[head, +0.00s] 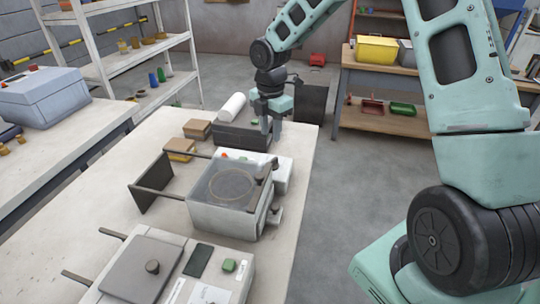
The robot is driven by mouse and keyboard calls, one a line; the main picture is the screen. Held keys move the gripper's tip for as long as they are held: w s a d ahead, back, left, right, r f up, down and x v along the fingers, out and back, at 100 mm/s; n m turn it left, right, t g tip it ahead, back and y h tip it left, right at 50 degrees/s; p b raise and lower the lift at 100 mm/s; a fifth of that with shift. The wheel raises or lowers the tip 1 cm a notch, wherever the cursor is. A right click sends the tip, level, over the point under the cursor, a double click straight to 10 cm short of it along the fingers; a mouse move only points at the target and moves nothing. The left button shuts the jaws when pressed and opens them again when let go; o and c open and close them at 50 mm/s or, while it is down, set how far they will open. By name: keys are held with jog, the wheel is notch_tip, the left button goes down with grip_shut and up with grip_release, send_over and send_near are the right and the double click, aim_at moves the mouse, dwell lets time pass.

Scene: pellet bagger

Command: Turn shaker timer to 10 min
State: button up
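A grey box-shaped machine (223,216) with a see-through top and a round ring inside stands on the middle bench. Dark knobs (274,214) stick out at its right side; I cannot tell which one is the shaker timer, and no dial marks are readable. My gripper (271,131) points down above the far right part of the bench, beyond this machine and apart from its knobs. Its two fingers show a small gap with nothing seen between them.
A white unit with a red button (225,156) sits behind the machine, near a dark block (242,137) and a white roll (232,107). A dark upright plate (153,184) on rods stands left. A panel with a green button (229,265) is nearer. Floor right of the bench is clear.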

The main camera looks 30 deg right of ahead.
aim_at(271, 161)
notch_tip(271, 161, down, 10)
jog(key=shift+f+p, duration=0.1)
jog(key=shift+p, duration=0.4)
grip_shut()
